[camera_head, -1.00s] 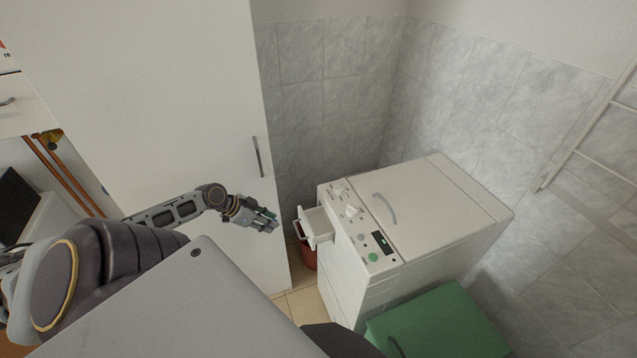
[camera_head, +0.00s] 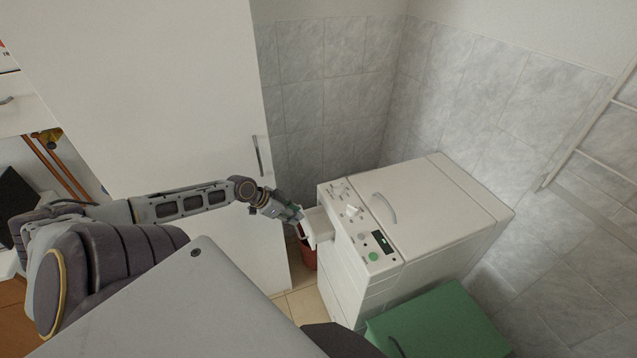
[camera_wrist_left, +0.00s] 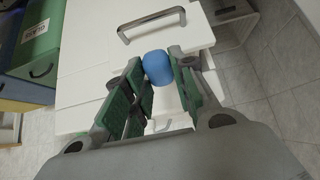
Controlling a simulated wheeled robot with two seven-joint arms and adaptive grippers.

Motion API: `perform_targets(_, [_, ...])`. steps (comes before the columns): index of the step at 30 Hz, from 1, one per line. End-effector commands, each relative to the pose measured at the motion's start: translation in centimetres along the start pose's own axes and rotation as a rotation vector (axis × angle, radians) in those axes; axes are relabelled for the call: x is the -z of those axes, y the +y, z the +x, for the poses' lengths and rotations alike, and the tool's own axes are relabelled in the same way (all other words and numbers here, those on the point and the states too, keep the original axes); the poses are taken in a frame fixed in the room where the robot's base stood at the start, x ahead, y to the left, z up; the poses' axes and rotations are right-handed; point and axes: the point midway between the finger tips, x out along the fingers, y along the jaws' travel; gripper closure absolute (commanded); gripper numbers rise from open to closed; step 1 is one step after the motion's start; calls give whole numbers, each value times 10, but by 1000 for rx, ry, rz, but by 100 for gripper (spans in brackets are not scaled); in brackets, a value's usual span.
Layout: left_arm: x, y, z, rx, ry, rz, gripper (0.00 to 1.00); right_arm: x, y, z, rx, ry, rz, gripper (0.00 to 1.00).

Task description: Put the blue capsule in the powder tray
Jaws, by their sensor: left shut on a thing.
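The blue capsule (camera_wrist_left: 157,66) is a small rounded piece held between the fingertips of my left gripper (camera_wrist_left: 158,72) in the left wrist view. My left gripper is shut on it, and it also shows in the head view (camera_head: 292,214). There it is right beside the pulled-out powder tray (camera_head: 320,225), a small white drawer on the washing machine. The gripper overlaps the tray's left front edge in the picture; I cannot tell whether they touch. The capsule is not clear in the head view. My right gripper is out of view.
The white washing machine (camera_head: 440,215) stands right of the tray, with knobs and a small display on its panel. A tall white cabinet (camera_head: 190,90) stands behind my left arm. A reddish bin (camera_head: 308,255) is below the tray. A green box (camera_head: 440,325) is at front right.

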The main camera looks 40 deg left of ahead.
Motion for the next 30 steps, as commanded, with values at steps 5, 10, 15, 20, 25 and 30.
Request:
perform_targets(5, [14, -1, 12, 1, 1, 3, 88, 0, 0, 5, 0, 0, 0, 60])
perform_targets(10, [24, -1, 20, 1, 2, 2, 88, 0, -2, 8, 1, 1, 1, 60])
perform_targets(15, [33, -1, 28, 1, 2, 2, 88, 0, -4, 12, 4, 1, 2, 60])
perform_targets(20, [40, -1, 34, 1, 3, 0, 88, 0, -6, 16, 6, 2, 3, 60])
perform_targets(25, [46, -1, 39, 1, 2, 1, 88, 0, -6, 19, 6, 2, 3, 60])
perform_targets(30, [53, -1, 44, 1, 2, 1, 88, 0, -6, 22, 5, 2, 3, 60])
